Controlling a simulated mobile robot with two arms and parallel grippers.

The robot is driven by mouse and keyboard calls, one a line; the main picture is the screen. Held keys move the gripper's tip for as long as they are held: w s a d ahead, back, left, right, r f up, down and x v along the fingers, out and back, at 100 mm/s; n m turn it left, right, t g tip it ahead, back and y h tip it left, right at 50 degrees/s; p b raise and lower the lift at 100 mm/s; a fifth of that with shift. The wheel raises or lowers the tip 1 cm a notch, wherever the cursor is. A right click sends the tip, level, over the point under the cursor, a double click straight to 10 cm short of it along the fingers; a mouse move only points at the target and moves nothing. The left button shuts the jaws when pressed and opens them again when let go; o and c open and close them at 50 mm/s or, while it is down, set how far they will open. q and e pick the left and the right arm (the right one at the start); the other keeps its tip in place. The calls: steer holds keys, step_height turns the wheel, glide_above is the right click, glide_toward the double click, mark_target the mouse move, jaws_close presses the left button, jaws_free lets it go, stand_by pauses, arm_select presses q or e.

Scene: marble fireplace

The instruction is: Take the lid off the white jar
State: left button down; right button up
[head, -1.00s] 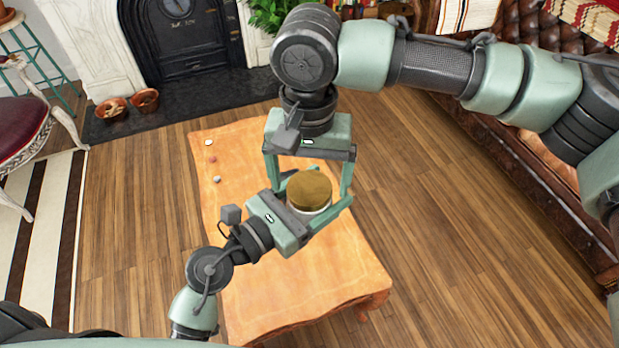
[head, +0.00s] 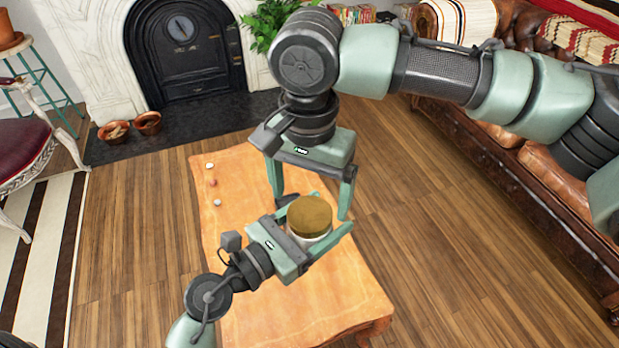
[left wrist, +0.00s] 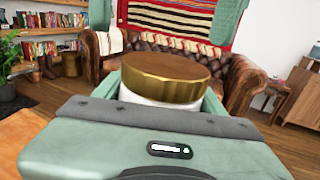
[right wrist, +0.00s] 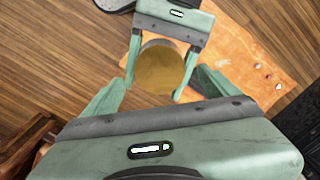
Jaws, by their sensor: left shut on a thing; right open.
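The white jar (head: 307,242) with its brown and gold lid (head: 310,215) stands upright above the table; the lid sits on top of it. My left gripper (head: 316,226) is shut on the jar from the side, below the lid. In the left wrist view the lid (left wrist: 163,78) shows large, with a strip of the white jar (left wrist: 150,101) under it. My right gripper (head: 309,201) is open above the jar, pointing down, its fingers apart. In the right wrist view the lid (right wrist: 159,70) lies beyond and between the open fingers, and most of the jar is hidden beneath it.
The low orange-topped table (head: 290,300) is below, with several small objects (head: 212,183) at its far left. A leather sofa (head: 540,190) stands on the right. The fireplace (head: 185,50) is at the back, with two bowls (head: 147,122) nearby. Wooden floor is clear around the table.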

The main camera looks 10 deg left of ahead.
mark_target(310, 213)
steer(key=shift+f, duration=1.85)
steer(key=c, duration=1.5)
steer(key=n, duration=0.3)
steer(key=o, duration=1.5)
steer(key=shift+o, duration=0.2)
steer(key=shift+r, duration=0.15)
